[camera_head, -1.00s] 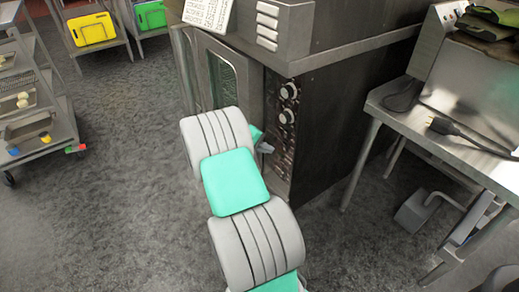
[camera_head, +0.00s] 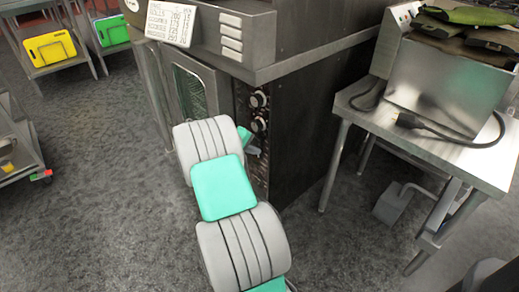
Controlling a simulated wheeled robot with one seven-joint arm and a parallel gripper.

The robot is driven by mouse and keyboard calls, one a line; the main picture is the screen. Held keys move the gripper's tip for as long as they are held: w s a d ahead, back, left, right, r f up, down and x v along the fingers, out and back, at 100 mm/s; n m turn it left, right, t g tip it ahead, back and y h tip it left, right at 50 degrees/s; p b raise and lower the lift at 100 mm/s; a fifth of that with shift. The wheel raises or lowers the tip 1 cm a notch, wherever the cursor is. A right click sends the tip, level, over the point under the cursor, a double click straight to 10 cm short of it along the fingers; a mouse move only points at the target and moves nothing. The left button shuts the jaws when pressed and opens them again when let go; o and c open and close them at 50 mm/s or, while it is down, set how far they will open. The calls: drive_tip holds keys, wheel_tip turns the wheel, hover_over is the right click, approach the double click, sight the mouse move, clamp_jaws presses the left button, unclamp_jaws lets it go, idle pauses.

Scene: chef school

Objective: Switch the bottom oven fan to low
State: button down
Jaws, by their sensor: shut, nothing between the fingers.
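The bottom oven (camera_head: 190,85) stands in the upper middle, with a glass door on its left face. Its dark control panel (camera_head: 259,183) is a narrow vertical strip at the door's right edge. Two round knobs show on it, an upper knob (camera_head: 258,99) and a lower knob (camera_head: 260,124). Smaller controls lie below, too small to read, and the fan switch cannot be made out. My gripper (camera_head: 253,151) is partly hidden behind my arm. Its grey tip shows just below the lower knob, in front of the panel; contact cannot be told. It looks shut and empty.
A steel table (camera_head: 350,104) with a cord and a steel appliance (camera_head: 440,85) stands to the right of the oven. Wheeled racks stand at left, one with a yellow board (camera_head: 50,47). A printed sign (camera_head: 171,20) sits above the oven door. Grey floor at left is clear.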

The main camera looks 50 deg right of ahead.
drive_tip(key=shift+w+a+r+p, duration=0.1)
drive_tip(key=shift+a+r+p, duration=0.1)
drive_tip(key=shift+r+p, duration=0.55)
drive_tip(key=shift+f, duration=0.1)
drive_tip(key=p+v, duration=0.4)
drive_tip(key=v, duration=0.9)
drive_tip(key=shift+a+f+p, duration=0.25)
drive_tip(key=shift+p, duration=0.1)
